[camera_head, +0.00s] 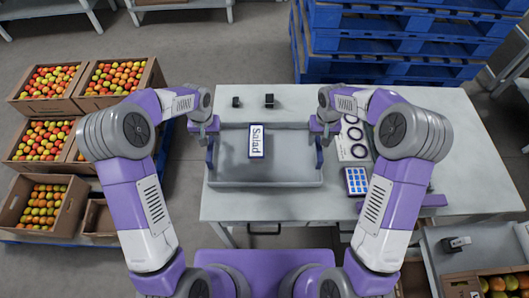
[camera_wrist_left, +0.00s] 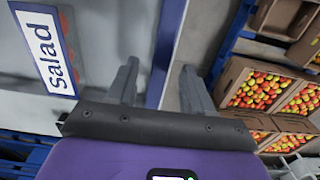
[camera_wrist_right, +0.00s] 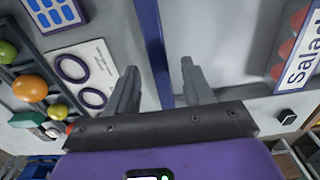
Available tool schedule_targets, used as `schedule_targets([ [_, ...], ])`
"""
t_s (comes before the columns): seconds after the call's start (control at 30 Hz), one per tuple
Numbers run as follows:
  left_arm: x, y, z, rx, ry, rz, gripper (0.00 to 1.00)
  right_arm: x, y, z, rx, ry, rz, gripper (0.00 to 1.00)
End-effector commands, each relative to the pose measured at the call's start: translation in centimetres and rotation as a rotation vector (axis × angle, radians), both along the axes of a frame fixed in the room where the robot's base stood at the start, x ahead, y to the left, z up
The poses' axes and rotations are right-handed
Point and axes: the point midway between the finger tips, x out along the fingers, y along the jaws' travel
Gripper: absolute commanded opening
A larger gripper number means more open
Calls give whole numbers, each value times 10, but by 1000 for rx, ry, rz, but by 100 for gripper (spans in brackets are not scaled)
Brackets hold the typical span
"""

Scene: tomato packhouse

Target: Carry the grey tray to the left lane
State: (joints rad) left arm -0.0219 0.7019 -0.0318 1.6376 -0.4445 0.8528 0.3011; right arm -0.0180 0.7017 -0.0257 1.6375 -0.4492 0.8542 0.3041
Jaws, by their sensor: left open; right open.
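The grey tray (camera_head: 265,174) lies on the table in front of me, with a blue strip along its left and right ends. A white card reading "Salad" (camera_head: 257,140) is at the tray's far part; it also shows in the left wrist view (camera_wrist_left: 45,48) and right wrist view (camera_wrist_right: 302,45). My left gripper (camera_head: 208,128) is open over the tray's left end. In the left wrist view the blue strip (camera_wrist_left: 167,45) runs between its fingers. My right gripper (camera_head: 322,128) is open over the right end, the blue strip (camera_wrist_right: 153,50) between its fingers. Contact cannot be told.
The grey table (camera_head: 465,155) has free room at the right. A white sheet with dark rings (camera_head: 354,138) and a blue-keyed pad (camera_head: 356,181) lie right of the tray. Two small black blocks (camera_head: 269,101) stand behind it. Tomato boxes (camera_head: 45,140) stand left, blue pallets (camera_head: 400,45) behind.

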Motion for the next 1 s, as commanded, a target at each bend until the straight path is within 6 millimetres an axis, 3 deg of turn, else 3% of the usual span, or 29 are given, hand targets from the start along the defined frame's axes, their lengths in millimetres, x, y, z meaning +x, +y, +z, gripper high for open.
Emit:
schedule_targets([
  [0.1,-1,0,-20,0,3,0,51,-1,0,-20,0,3,-1,51],
  [0.3,0,0,-39,0,1,1,51,0,0,-40,0,1,-1,51],
  [0.67,0,0,-44,0,0,1,51,0,0,-44,0,0,-1,51],
  [1.0,0,0,-44,0,-1,0,0,0,0,-44,0,0,-1,0],
])
